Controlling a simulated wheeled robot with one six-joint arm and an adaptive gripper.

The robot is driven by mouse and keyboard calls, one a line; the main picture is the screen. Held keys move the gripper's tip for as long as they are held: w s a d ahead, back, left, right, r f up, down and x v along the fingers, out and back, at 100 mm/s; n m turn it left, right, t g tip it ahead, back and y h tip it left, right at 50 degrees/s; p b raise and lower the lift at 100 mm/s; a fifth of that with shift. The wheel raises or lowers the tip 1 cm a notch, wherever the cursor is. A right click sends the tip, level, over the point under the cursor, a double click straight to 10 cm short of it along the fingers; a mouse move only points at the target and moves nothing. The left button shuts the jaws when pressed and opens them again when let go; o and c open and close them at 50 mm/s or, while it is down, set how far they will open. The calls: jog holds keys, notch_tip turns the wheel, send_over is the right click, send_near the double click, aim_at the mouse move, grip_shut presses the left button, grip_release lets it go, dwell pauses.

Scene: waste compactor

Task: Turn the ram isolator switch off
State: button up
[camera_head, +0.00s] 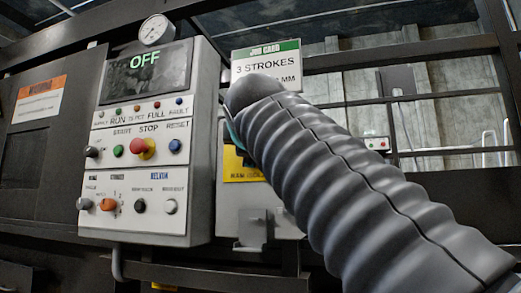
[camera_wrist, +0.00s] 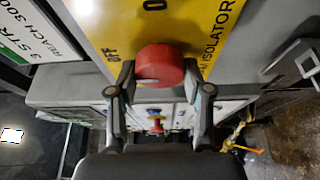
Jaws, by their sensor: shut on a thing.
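The ram isolator switch has a round red knob (camera_wrist: 160,66) on a yellow plate (camera_wrist: 188,22) lettered "OFF" and "ISOLATOR" in the wrist view. My gripper (camera_wrist: 158,82) has one finger on each side of the knob and is shut on it. In the head view my grey sleeved arm covers the knob and most of the gripper. Only part of the yellow isolator plate (camera_head: 243,168) shows there, left of the arm. The knob's exact pointing direction cannot be told.
Left of the isolator stands a control panel (camera_head: 150,130) with buttons, knobs and a display (camera_head: 146,72) reading "OFF". A gauge (camera_head: 154,29) sits on top. A job card (camera_head: 266,64) reading "3 STROKES" is above the isolator. A dark rail (camera_head: 205,277) runs below.

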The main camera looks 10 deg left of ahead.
dwell(0.3)
jog(key=o, duration=1.2)
jog(key=shift+c, duration=0.2)
jog(key=v, duration=1.2)
jog(key=shift+r, duration=0.1)
